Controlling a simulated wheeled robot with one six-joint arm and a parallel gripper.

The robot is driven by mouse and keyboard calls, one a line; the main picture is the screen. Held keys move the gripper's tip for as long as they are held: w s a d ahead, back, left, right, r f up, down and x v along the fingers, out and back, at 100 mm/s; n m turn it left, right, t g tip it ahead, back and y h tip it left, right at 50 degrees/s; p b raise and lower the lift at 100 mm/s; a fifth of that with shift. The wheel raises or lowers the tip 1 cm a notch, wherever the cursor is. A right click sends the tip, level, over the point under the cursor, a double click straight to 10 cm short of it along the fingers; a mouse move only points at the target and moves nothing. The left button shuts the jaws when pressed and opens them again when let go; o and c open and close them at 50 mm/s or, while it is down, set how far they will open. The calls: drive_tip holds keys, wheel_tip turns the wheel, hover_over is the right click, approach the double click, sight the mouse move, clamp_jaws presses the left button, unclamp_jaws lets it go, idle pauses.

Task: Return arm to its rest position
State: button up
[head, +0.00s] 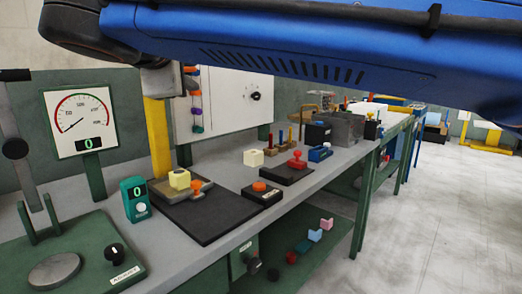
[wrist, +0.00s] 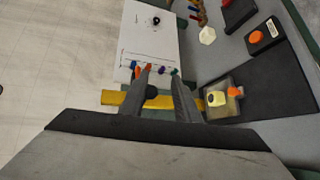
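My blue arm spans the top of the head view, with its dark joint at the upper left. The fingers appear over the lower edge of a white panel (wrist: 150,35) and a yellow post (wrist: 116,98). In the head view the wrist end is near the top of the yellow post (head: 157,140), and the fingers are hard to make out there. Whether anything touches the post cannot be told.
The grey bench holds a gauge (head: 79,120), a teal counter (head: 136,199), a black mat (head: 205,222) under a tan plate with a pale yellow block (head: 180,179), and an orange-button box (head: 261,193). A lower green shelf (head: 305,262) carries small blocks.

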drive_tip(key=w+d+f+m+g+h, duration=0.1)
drive_tip(key=d+f+m+g, duration=0.25)
drive_tip(key=d+f, duration=1)
drive_tip(key=w+d+f+m+g+h, duration=0.3)
drive_tip(key=d+f, duration=0.6)
drive_tip(key=d, duration=0.9)
drive_tip(key=s+d+f+m+g+y, duration=0.2)
drive_tip(key=s+d+f+m, duration=0.4)
drive_tip(key=s+f, duration=0.3)
drive_tip(key=s+d+f+m+g+y, duration=0.1)
drive_tip(key=s+d+f+m+g, duration=0.1)
drive_tip(key=s+d+f+m, duration=0.5)
drive_tip(key=shift+s+f+y, duration=0.4)
drive_tip(key=shift+s+f, duration=1.15)
drive_tip(key=shift+f, duration=2.35)
drive_tip(key=shift+d, duration=0.1)
